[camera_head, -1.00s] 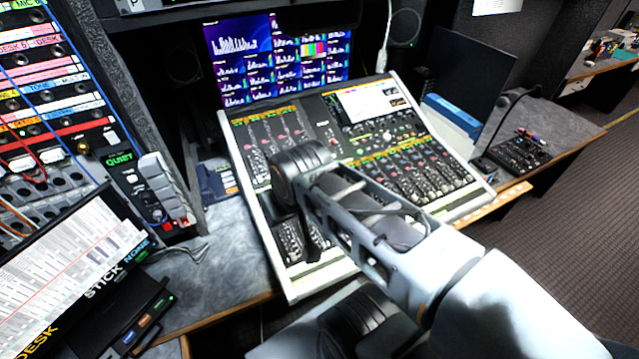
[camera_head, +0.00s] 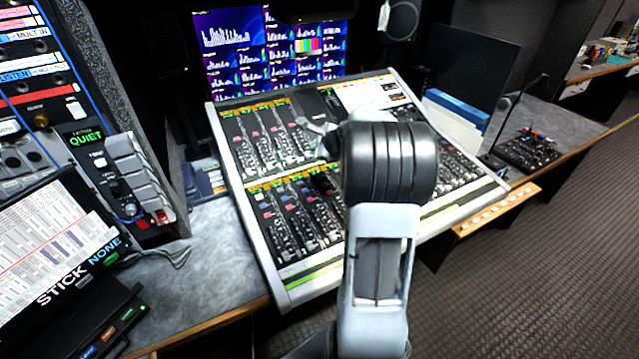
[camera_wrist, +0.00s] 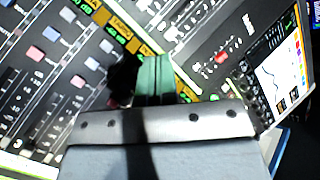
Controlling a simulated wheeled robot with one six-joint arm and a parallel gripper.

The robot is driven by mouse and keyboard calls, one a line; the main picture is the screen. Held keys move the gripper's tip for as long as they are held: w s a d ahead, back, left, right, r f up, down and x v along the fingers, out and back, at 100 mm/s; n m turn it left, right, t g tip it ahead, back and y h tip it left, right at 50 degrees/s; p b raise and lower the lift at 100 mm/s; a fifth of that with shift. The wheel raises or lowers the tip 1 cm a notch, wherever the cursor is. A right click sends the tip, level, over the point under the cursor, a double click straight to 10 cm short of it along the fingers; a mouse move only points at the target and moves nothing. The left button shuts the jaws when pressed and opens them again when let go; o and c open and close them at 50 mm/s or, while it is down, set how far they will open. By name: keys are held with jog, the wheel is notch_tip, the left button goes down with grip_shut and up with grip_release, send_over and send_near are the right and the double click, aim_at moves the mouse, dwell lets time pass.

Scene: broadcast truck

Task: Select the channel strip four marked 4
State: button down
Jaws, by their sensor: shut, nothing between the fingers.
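The mixing console (camera_head: 297,285) has a pale frame, yellow-green label rows and banks of channel strips (camera_head: 272,140) with small coloured buttons and knobs. I cannot read a number 4 on any strip. My gripper (camera_wrist: 152,62) has green fingers, shut and empty, over the console face in the wrist view. They are beside an orange label row (camera_wrist: 120,32), and red, blue and white buttons (camera_wrist: 50,34) lie to their left. Contact with the panel cannot be told. In the head view my arm hides the middle of the console and most of the gripper.
A monitor (camera_head: 232,45) with graphs stands behind the console. A lit touchscreen (camera_wrist: 280,75) lies to the right in the wrist view. A patch rack (camera_head: 40,90) and a tilted sheet display (camera_head: 60,240) stand left. A small black panel (camera_head: 525,150) sits at right.

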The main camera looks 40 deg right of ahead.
jog(key=shift+w+d+f+m, duration=0.1)
jog(key=shift+d+f+m, duration=0.4)
jog(key=shift+d, duration=0.3)
jog(key=shift+f, duration=0.15)
jog(key=b, duration=0.7)
send_over(319, 180)
notch_tip(319, 180, down, 8)
jog(key=shift+f, duration=0.2)
jog(key=shift+f, duration=0.2)
dwell(1.2)
jog(key=shift+f+b, duration=0.25)
jog(key=shift+b, duration=0.35)
jog(key=shift+f+b, duration=0.4)
dwell(0.4)
jog(key=shift+r, duration=0.15)
dwell(0.3)
jog(key=shift+r+p, duration=0.65)
jog(key=shift+r, duration=0.05)
